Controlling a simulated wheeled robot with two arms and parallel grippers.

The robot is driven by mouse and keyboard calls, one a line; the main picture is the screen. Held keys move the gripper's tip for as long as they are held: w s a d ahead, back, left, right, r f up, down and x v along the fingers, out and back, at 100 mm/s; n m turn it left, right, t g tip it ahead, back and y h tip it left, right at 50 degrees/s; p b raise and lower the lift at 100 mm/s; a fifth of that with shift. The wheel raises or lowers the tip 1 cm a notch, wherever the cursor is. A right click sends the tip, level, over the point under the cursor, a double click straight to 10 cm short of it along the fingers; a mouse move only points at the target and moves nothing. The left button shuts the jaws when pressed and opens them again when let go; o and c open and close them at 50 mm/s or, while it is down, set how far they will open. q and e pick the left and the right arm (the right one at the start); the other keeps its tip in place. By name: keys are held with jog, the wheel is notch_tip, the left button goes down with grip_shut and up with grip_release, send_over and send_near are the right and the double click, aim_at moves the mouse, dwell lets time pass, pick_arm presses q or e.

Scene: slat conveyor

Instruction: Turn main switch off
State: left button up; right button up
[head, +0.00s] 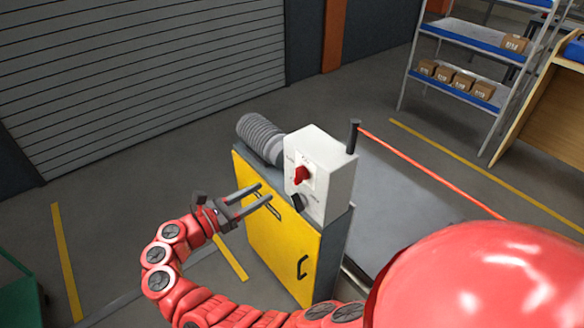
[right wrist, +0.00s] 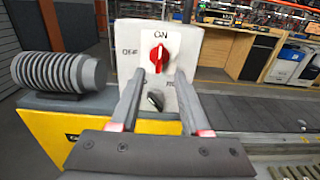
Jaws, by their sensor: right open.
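The red main switch (head: 301,174) is on the front of a light grey control box (head: 330,170). In the right wrist view the red switch (right wrist: 159,57) has its handle near upright, pointing to the "ON" mark above it; an "OFF" mark is at its left. A black knob (head: 297,202) sits below it. My right gripper (head: 264,191) is open and empty, in front of the box and left of the switch in the head view. In the right wrist view its fingers frame the black knob (right wrist: 155,99), with the red switch above and between the tips. My left gripper is not in view.
The conveyor (head: 400,195) lies to the right. A shelf (head: 470,60) stands farther back.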

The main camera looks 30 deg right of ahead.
aim_at(295, 174)
jog(key=d+p, duration=0.1)
jog(key=d, duration=0.2)
jog(key=d+p, duration=0.1)
jog(key=d, duration=0.3)
jog(key=w+d+p, duration=0.1)
jog(key=d, duration=0.2)
jog(key=shift+d+r+p, duration=0.15)
jog(key=shift+d+p, duration=0.15)
jog(key=shift+p, duration=0.1)
jog(key=shift+d, duration=0.55)
jog(key=shift+f, duration=0.2)
grip_shut()
